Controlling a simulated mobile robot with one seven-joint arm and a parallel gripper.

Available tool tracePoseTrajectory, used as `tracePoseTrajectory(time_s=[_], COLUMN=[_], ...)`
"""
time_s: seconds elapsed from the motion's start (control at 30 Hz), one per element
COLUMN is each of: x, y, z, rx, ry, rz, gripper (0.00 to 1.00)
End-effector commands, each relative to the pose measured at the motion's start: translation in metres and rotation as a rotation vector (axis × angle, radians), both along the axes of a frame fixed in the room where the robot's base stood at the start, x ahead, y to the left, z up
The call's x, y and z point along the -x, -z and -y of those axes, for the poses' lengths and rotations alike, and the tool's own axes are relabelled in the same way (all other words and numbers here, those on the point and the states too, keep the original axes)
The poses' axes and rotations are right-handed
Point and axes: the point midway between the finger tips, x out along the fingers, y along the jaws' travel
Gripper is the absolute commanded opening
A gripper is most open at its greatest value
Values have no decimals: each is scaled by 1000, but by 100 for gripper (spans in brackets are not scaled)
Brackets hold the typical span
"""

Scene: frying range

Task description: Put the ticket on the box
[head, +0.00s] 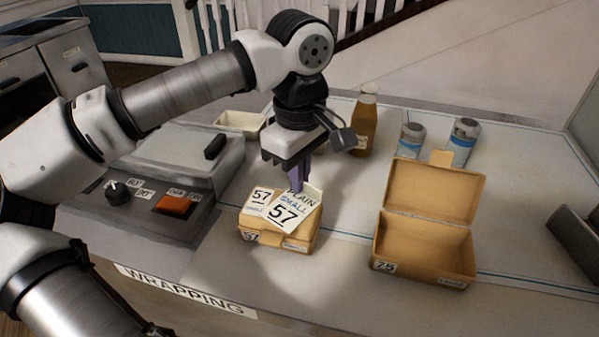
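A closed yellow-tan box (278,236) stands on the counter left of centre, with a 57 label on its front. A white ticket (284,214) reading "PLAIN SMALL 57" is over the right part of its lid, turned at an angle. My gripper (299,187) points down above the box, its purple fingers close together on the ticket's upper edge and hiding part of the lettering. It looks shut on the ticket. I cannot tell whether the ticket touches the lid. Another 57 paper (260,199) shows at the lid's left.
An open, empty box (425,240) marked 75 stands to the right. Behind are a brown bottle (366,125), two blue-banded shakers (462,142) and a pale tray (240,122). A grey machine (165,180) with an orange switch stands left. The front centre counter is clear.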

Motion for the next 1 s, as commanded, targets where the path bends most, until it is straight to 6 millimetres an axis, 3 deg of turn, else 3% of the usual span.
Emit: tracePoseTrajectory(time_s=[0.03, 0.17, 0.57, 1.0], x=[0, 0, -1, 0], y=[0, 0, -9, -97], z=[0, 0, 0, 0], rx=[0, 0, 0, 1], ry=[0, 0, 0, 0], rz=[0, 0, 1, 2], gripper=[9, 24, 24, 24])
